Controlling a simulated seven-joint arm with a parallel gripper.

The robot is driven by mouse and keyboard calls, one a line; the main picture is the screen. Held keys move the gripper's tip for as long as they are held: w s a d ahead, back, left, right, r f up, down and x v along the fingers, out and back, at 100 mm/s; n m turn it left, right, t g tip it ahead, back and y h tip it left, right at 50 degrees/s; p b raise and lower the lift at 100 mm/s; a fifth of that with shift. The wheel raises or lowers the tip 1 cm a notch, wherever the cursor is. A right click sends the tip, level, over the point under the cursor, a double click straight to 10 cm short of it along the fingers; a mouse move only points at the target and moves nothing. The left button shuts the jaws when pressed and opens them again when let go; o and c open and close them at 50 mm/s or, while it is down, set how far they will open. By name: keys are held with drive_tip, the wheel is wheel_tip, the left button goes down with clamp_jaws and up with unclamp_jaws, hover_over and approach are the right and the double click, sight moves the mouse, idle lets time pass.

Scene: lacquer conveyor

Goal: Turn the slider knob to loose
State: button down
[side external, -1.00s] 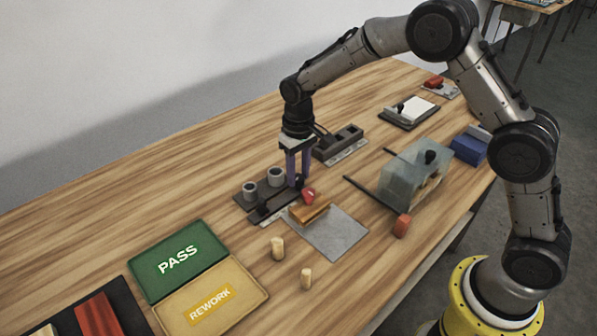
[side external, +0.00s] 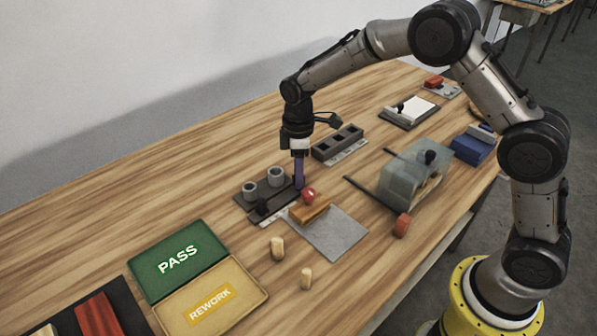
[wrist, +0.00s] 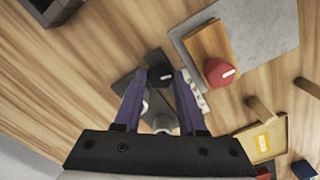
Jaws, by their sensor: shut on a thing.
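The slider fixture is a dark plate (side external: 242,202) with two grey cups, left of the middle of the work area in the side view. My gripper (side external: 298,186) points straight down at the right end of this fixture. In the wrist view the fingertips of my gripper (wrist: 161,76) stand on either side of a dark block, which I take as the slider knob (wrist: 157,62). The gripper is shut on it. In the side view the finger hides this knob. A pale marked strip (wrist: 201,98) runs beside the right finger; its lettering is unreadable.
A red knob-like piece (side external: 309,194) and a wooden block (side external: 314,212) sit close right of the gripper, by a grey plate (side external: 340,238). Two wooden pegs (side external: 277,248) stand in front. The PASS tray (side external: 178,260) is front left.

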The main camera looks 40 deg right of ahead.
drive_tip(key=shift+r+n, duration=0.1)
drive_tip(key=shift+n, duration=1.4)
drive_tip(key=shift+c, duration=2.4)
unclamp_jaws()
wheel_tip(320, 180, up, 14)
